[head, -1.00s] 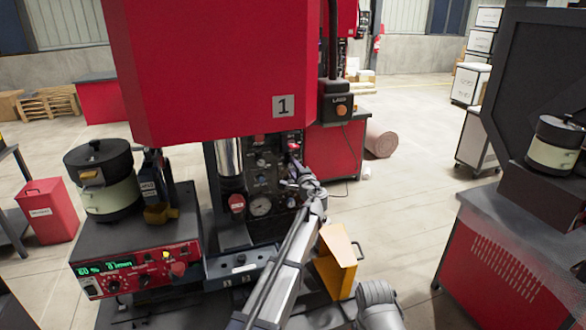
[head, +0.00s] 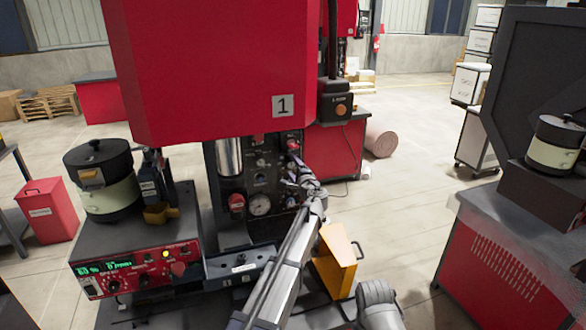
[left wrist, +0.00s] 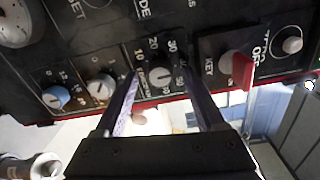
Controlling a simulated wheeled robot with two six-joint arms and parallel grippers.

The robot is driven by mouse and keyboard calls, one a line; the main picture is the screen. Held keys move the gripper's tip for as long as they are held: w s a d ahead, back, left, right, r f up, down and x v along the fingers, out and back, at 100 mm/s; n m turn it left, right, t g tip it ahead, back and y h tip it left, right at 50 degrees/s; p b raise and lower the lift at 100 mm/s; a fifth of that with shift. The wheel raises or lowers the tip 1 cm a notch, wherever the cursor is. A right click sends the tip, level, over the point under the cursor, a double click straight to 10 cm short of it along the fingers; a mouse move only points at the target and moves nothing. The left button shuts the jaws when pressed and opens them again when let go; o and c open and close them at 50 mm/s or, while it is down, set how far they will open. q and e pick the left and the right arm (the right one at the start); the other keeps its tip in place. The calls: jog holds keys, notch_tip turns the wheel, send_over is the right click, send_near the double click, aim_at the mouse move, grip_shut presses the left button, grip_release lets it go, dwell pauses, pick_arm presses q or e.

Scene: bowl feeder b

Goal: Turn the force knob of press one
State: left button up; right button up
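Press one (head: 215,70) is the large red machine marked 1, with a black control panel (head: 262,180) below its red head. My left gripper (head: 295,172) is at the right side of this panel. The knob's label is partly hidden, and contact between fingers and knob cannot be told.
On the panel, a red key switch (left wrist: 240,70) sits right of the knob, and white (left wrist: 101,87) and blue (left wrist: 56,97) knobs sit left. A bowl feeder (head: 105,185) stands left of the press. A yellow bin (head: 336,262) is below my left arm.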

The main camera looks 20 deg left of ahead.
pick_arm(q)
jog(key=v, duration=0.7)
jog(key=shift+s+d, duration=0.25)
jog(key=shift+s, duration=0.05)
jog(key=s+d+f+n+g+h, duration=0.3)
jog(key=s+d+f+g, duration=0.2)
jog(key=s, duration=0.9)
jog(key=s+d+f+n+g+h, duration=0.2)
jog(key=s+d+f+g, duration=0.3)
jog(key=s+f, duration=0.4)
jog(key=s+d+f+n+g+h, duration=0.3)
jog(key=s+f, duration=0.4)
jog(key=s, duration=1.1)
jog(key=shift+s+d+n+g+h, duration=0.35)
jog(key=shift+d+n+g, duration=0.25)
jog(key=shift+d+g, duration=0.45)
